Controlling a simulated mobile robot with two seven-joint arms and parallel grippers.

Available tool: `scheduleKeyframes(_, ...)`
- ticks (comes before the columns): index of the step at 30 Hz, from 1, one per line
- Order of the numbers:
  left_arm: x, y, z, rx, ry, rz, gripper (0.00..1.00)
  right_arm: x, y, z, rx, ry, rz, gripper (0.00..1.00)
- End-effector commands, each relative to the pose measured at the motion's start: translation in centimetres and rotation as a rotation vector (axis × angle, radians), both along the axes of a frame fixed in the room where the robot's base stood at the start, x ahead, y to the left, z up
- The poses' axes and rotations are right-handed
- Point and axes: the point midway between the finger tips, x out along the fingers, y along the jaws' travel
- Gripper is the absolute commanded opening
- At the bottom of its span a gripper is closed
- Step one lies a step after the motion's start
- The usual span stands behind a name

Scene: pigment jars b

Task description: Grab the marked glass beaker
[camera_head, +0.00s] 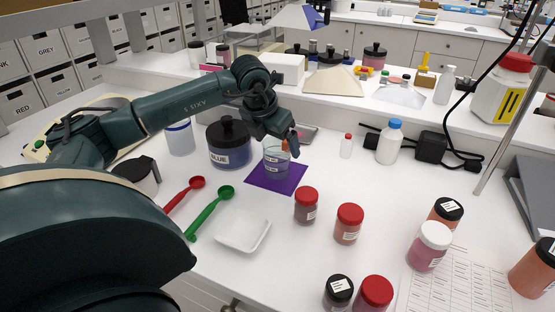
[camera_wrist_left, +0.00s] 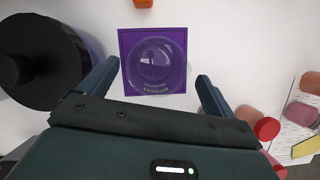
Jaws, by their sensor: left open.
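The marked glass beaker (camera_head: 275,158) stands upright on a purple square mat (camera_head: 290,185) in the head view. It is clear with faint markings. In the left wrist view the beaker (camera_wrist_left: 154,66) is seen from above, on the purple mat (camera_wrist_left: 125,42). My left gripper (camera_head: 291,145) is open above and beside the beaker, partly in front of it in the head view. In the left wrist view its two fingers (camera_wrist_left: 155,77) stand apart, with the beaker between and ahead of the tips. I see no contact. My right gripper is not in view.
A large black-lidded BLUE jar (camera_head: 229,150) stands just left of the mat, close to the left finger in the wrist view (camera_wrist_left: 40,60). Red-lidded jars (camera_head: 306,208) stand at the front right. A white tray (camera_head: 243,232) and green spoon (camera_head: 208,212) lie in front.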

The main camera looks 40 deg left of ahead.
Motion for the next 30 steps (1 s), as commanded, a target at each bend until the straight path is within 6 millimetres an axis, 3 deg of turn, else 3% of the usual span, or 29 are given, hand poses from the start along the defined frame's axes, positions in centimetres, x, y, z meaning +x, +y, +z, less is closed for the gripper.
scheduleKeyframes(13,1.8,0.6,-4.7,-0.001,0.002,0.001,0.9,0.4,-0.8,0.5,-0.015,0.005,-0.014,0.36)
scheduleKeyframes(22,2.0,0.7,-5.2,0.0,0.0,0.001,0.9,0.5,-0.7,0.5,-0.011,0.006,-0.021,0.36)
scheduleKeyframes(30,2.0,0.7,-5.2,0.0,0.001,0.001,0.68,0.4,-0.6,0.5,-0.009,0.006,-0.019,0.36)
